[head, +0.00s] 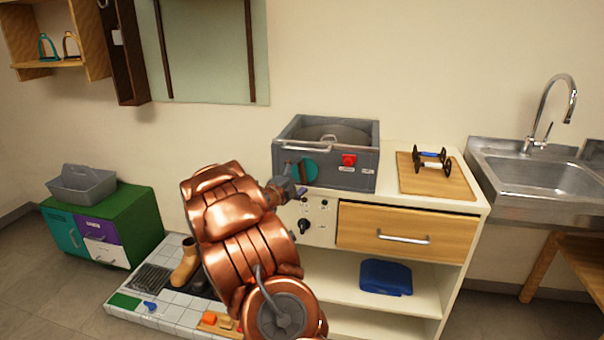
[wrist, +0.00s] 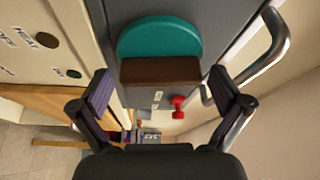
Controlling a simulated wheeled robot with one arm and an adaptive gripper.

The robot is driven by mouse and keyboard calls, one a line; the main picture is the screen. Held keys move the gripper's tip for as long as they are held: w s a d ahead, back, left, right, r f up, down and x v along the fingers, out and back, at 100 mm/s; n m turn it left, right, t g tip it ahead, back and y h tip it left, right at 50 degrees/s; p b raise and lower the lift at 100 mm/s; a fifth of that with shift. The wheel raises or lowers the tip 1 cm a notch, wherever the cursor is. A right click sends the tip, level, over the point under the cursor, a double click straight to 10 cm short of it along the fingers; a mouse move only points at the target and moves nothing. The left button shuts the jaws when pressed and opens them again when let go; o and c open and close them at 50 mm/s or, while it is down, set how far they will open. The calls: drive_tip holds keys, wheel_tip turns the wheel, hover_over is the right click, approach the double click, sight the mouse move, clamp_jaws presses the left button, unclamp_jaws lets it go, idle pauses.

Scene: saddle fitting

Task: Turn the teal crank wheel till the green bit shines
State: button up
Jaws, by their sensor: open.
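The teal crank wheel (head: 306,170) sits on the front of a grey box (head: 330,180) on the counter. In the wrist view the teal wheel (wrist: 160,36) is close, with a brown grip bar (wrist: 160,71) across its edge. My gripper (head: 292,190) is at the wheel's left side in the head view and partly covers it. In the wrist view my gripper (wrist: 160,88) is open, its fingers either side of the brown bar with gaps, apart from it. A small dark green spot (wrist: 74,74) is on the white panel; I see no clear glow on it.
A red knob (head: 349,159) is on the box front, right of the wheel. A metal bar handle (wrist: 268,60) runs close to one finger. A black knob (head: 304,226) is on the panel below. A wooden board (head: 455,188) with a small rack lies right of the box.

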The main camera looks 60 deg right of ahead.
drive_tip(key=shift+d, duration=0.5)
drive_tip(key=c, duration=1)
